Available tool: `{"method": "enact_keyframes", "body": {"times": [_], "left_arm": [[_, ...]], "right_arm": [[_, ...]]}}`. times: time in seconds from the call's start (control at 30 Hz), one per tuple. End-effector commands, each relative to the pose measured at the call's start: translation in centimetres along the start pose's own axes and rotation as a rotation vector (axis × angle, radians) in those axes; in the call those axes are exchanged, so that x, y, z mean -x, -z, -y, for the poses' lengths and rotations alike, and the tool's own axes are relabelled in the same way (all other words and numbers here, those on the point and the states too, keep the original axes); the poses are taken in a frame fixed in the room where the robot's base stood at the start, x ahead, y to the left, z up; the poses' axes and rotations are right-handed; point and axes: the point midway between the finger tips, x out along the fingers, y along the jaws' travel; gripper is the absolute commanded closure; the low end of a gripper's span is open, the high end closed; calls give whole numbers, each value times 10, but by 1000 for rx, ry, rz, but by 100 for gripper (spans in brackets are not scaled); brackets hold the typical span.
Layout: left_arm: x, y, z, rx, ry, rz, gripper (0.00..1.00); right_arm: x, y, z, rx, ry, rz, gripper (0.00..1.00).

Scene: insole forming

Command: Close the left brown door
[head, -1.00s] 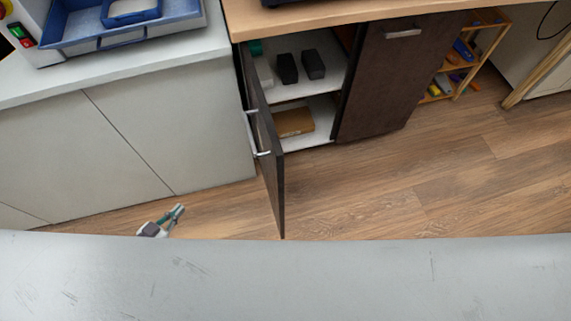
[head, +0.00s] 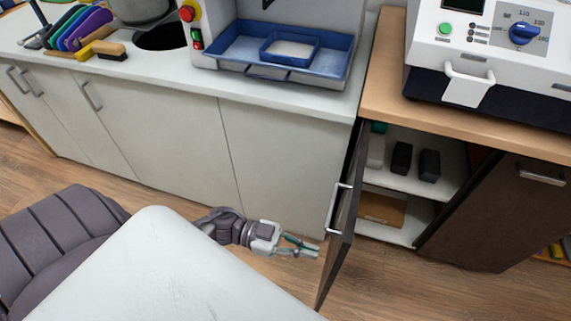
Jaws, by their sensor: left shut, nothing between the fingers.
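The left brown door (head: 345,225) stands wide open, swung out from the cabinet towards me, with its silver handle (head: 336,209) on the side facing left. The shelves behind it show. My left gripper (head: 316,251) is just left of the door, below the handle, with its fingers pointing right. It is shut and empty; the picture does not settle whether the fingertips touch the door. The right brown door (head: 505,212) of the same cabinet is closed. My right gripper is not in view.
The open cabinet holds dark blocks (head: 401,159) and a brown box (head: 382,208) on white shelves (head: 410,188). Grey cabinets (head: 285,160) stand left of the door. A white machine (head: 490,45) sits on the wooden counter (head: 385,85). Wooden floor (head: 400,285) is free in front.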

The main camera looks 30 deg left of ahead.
Motion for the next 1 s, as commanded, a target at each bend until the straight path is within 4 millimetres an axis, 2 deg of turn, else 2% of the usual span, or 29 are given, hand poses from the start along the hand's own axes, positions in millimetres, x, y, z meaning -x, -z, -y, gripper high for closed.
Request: {"method": "enact_keyframes", "body": {"times": [0.1, 0.23, 0.77, 0.87, 1.0], "left_arm": [[-20, 2, 0, -1, 1, -3, 100], [-32, 0, 0, 0, 2, -1, 100], [-38, 0, 0, 1, 5, 0, 100], [-44, 1, 0, 2, 19, -1, 100], [-63, 3, 0, 2, 65, -3, 100]], "right_arm": [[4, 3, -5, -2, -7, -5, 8], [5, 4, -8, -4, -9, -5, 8], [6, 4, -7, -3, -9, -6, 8], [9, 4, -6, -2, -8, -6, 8], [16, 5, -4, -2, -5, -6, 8]]}}
